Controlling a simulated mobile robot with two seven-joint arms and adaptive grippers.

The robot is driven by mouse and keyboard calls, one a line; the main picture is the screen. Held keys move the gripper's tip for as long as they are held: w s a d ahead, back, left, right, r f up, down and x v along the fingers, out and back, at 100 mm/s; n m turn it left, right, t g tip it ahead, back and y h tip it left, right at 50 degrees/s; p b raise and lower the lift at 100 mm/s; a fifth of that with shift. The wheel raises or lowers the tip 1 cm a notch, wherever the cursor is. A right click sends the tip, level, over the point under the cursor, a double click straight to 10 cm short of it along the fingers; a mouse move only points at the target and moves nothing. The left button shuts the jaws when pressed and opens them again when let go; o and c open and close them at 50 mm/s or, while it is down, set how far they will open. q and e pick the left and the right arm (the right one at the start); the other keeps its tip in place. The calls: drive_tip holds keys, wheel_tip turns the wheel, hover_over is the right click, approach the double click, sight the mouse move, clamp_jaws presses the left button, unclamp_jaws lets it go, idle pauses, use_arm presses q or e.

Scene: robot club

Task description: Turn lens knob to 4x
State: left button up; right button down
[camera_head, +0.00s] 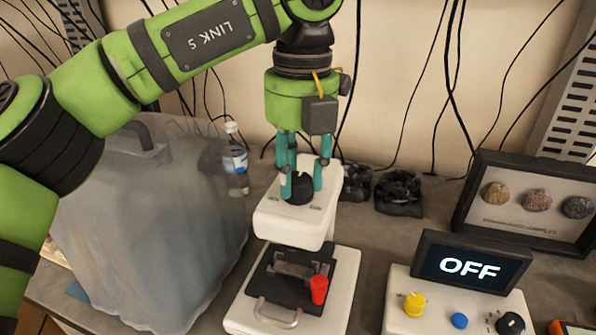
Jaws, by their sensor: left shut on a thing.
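A white device (262,221) with a head over a black stage stands at the middle of the table. The black lens knob (301,196) sits on top of its head. My left gripper (302,183) points down from above, with its teal fingers shut around the knob. The fingers hide part of the knob, and I cannot read any magnification mark. A control box (395,313) with a screen (470,267) reading "OFF" stands at the right. It carries a yellow knob (414,304), a blue button (459,320) and a black knob (510,324). My right gripper is not in view.
A red cylinder (319,289) stands on the device's stage, behind a metal handle (278,315). A large grey translucent case (140,230) stands close on the left, with a bottle (235,160) behind. A framed rock display (530,200) and black parts (398,193) stand at the back right.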

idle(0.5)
use_arm(q)
drive_tip(key=o, duration=1.1)
drive_tip(key=shift+w, duration=0.1)
drive_tip(key=shift+o, duration=0.2)
drive_tip(key=shift+w, duration=0.1)
wheel_tip(320, 180, up, 12)
drive_tip(key=shift+d, duration=0.2)
